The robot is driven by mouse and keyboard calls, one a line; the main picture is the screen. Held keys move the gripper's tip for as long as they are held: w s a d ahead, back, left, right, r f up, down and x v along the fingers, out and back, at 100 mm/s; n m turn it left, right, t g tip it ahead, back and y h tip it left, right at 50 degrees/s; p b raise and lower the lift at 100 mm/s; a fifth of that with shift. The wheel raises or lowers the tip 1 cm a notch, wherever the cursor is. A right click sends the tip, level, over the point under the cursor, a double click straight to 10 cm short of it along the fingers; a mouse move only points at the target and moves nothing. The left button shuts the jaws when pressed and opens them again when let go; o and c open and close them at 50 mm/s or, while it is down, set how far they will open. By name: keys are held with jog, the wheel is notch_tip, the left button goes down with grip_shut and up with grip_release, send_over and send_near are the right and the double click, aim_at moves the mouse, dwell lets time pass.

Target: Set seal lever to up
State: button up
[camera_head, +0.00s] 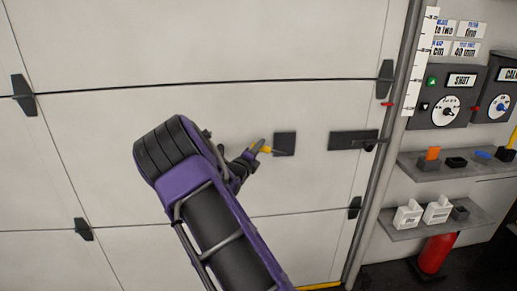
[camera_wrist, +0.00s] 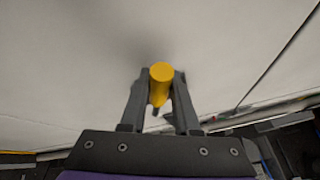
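The seal lever appears to be the yellow handle (camera_head: 257,146) beside a dark square plate (camera_head: 285,143) on the pale panelled door. It sticks out to the left of the plate, roughly level in the head view. My gripper (camera_head: 247,157) reaches it from the lower left. In the wrist view, the round end of the yellow handle (camera_wrist: 161,72) sits between both fingertips of my gripper (camera_wrist: 162,82). The fingers lie close against its two sides, with no clear gap. The lever's pivot is not visible in the wrist view.
A dark latch bar (camera_head: 352,140) is on the door to the right. Farther right are dial boxes (camera_head: 446,97), an upper shelf (camera_head: 462,168) with small blocks, a lower shelf (camera_head: 410,234) with white parts, and a red cylinder (camera_head: 436,254).

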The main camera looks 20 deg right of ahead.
grip_shut()
dwell(0.8)
